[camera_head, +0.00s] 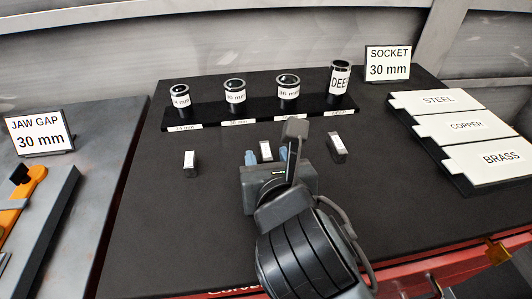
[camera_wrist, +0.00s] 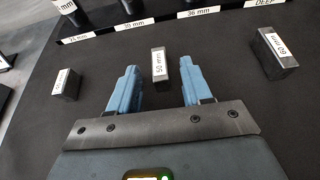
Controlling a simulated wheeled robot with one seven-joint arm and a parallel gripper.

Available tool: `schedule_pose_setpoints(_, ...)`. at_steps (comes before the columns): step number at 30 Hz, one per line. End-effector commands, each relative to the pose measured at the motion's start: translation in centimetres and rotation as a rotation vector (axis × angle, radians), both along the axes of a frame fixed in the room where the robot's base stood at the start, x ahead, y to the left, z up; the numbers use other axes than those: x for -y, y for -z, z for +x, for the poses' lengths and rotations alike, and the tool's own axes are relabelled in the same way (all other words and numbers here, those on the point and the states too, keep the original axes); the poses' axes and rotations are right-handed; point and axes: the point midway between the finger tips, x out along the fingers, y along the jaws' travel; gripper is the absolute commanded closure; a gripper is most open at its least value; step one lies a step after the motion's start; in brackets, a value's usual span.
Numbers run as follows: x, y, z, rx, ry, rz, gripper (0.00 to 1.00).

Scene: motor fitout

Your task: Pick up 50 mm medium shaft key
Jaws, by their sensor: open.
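The 50 mm shaft key (camera_wrist: 158,66) is a small dark block with a white "50 mm" label on top. In the wrist view it stands on the dark mat between and slightly beyond the blue fingertips of my gripper (camera_wrist: 157,82), which are open and apart from it on both sides. In the head view the key (camera_head: 266,150) shows between the blue fingers, partly hidden by my gripper (camera_head: 266,157). A larger key labelled 60 mm (camera_wrist: 275,52) stands to the right. A smaller key (camera_wrist: 66,84) stands to the left, its label hard to read.
Several sockets stand on a black rack (camera_head: 260,114) behind the keys. A "SOCKET 30 mm" sign (camera_head: 388,64) is at the back right. Steel, copper and brass plates (camera_head: 450,125) lie at the right. A "JAW GAP 30 mm" sign (camera_head: 39,133) stands on the left table. Mat around the keys is clear.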

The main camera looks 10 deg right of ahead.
Motion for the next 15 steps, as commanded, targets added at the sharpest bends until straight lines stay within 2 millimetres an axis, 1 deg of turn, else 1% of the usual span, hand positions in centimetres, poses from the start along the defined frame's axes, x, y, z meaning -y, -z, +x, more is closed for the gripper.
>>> schedule_pose_setpoints(2,0.01,0.00,-0.01,0.000,0.000,0.000,0.53)
schedule_pose_setpoints(15,0.03,0.00,-0.03,0.000,0.001,0.000,0.95)
